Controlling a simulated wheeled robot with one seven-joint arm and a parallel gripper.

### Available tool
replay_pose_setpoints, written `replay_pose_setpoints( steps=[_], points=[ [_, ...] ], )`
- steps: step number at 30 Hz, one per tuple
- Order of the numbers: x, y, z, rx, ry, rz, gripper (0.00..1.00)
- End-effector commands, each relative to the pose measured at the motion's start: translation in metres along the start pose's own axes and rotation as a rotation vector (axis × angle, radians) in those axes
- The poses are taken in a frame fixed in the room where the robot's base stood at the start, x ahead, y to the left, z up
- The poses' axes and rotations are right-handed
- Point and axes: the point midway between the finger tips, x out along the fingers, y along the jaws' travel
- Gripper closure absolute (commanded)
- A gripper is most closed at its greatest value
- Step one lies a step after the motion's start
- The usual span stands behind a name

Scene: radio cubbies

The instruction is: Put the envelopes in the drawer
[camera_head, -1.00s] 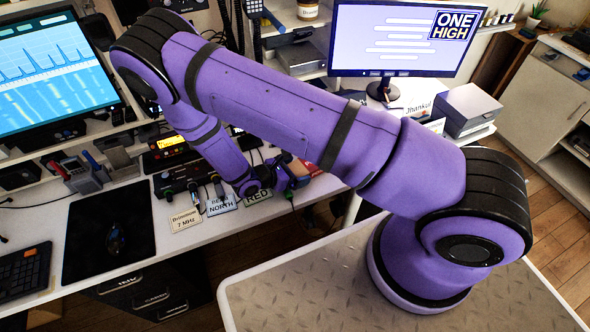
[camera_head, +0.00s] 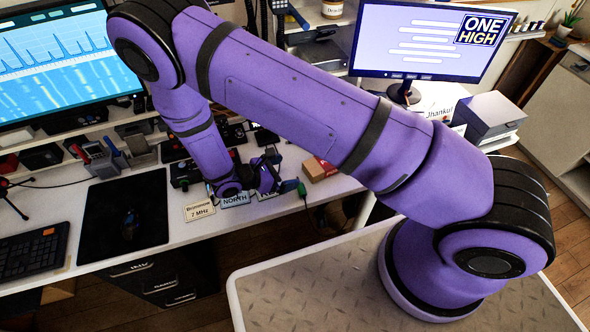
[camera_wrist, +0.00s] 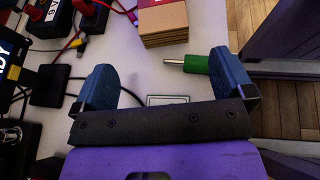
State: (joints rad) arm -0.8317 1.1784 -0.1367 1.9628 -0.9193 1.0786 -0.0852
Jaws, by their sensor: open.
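A small stack of brown, red-topped flat pieces, perhaps the envelopes, lies near the desk's front edge; it shows in the head view (camera_head: 318,168) and at the top of the wrist view (camera_wrist: 163,24). My gripper (camera_head: 284,182) is low over the desk, just left of the stack in the head view. In the wrist view my gripper (camera_wrist: 166,82) has its two blue fingers wide apart with nothing held between them. The stack is beyond the fingertips, not touching them. A black drawer unit (camera_head: 165,285) stands under the desk; its drawers look shut.
A green plug (camera_wrist: 197,63) lies close to the right finger, between it and the stack. Cables and black boxes crowd the left of the wrist view. A black mat (camera_head: 125,225) lies left.

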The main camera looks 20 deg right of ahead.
Motion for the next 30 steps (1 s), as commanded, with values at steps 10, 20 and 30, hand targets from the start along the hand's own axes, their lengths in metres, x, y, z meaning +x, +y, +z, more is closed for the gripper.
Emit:
replay_pose_setpoints(
  steps=[10, 20, 30],
  points=[
    [-0.01, 0.001, 0.002, 0.005, 0.004, -0.004, 0.0],
    [-0.032, 0.018, 0.084, 0.206, 0.143, -0.135, 0.0],
    [-0.048, 0.017, 0.201, 0.494, 0.339, -0.309, 0.0]
  ],
)
